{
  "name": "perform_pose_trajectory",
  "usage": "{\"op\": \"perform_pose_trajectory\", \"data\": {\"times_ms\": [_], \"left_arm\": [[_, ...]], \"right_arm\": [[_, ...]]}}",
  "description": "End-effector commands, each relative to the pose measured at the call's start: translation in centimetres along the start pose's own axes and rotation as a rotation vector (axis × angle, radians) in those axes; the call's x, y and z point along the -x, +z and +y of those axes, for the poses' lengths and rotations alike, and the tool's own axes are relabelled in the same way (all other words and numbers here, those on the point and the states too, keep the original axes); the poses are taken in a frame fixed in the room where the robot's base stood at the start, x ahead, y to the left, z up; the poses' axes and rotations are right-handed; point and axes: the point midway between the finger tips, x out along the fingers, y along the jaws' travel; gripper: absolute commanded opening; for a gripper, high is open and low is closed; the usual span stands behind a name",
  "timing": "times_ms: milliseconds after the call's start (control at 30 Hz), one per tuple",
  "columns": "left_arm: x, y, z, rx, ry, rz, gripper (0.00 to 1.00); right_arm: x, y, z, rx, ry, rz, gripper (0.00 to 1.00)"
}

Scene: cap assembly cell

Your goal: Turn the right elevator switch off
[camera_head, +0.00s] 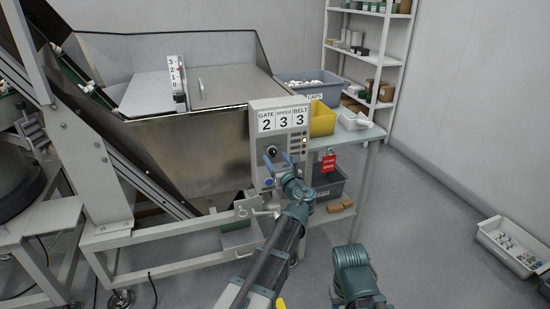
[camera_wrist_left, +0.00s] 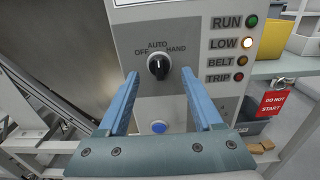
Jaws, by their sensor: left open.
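The elevator switch is a black rotary knob (camera_wrist_left: 158,67) on a grey control box (camera_head: 257,140), labelled OFF, AUTO and HAND. Its white mark points up, towards AUTO. The knob also shows in the head view (camera_head: 272,151). My left gripper (camera_wrist_left: 160,76) is open in front of the box, its blue fingers to either side of and just below the knob. I cannot tell whether they touch the panel. In the head view the left gripper (camera_head: 277,164) reaches up to the box from below. My right gripper is not in view.
A blue button (camera_wrist_left: 159,127) sits below the knob. The LOW lamp (camera_wrist_left: 247,43) is lit. A red DO NOT START tag (camera_head: 328,163) hangs to the right. A side table holds a yellow bin (camera_head: 322,120). A steel hopper (camera_head: 205,150) stands to the left.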

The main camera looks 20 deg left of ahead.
Motion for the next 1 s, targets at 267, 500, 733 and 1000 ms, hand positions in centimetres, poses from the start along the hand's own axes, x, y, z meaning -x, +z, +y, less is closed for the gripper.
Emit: {"op": "perform_pose_trajectory", "data": {"times_ms": [267, 500, 733, 1000], "left_arm": [[-1.6, 0.0, 0.02, 0.0, 0.0, 0.0, 0.67], [-1.59, 0.0, 0.03, 0.0, 0.0, 0.0, 0.67], [-1.57, 0.0, 0.03, 0.0, 0.0, 0.0, 0.28], [-1.56, 0.0, 0.02, 0.0, 0.0, 0.0, 0.0]], "right_arm": [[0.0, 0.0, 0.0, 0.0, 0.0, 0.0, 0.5], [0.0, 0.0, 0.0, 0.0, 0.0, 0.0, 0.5], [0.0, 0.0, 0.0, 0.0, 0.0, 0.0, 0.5], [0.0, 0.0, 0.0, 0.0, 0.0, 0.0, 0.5]]}}
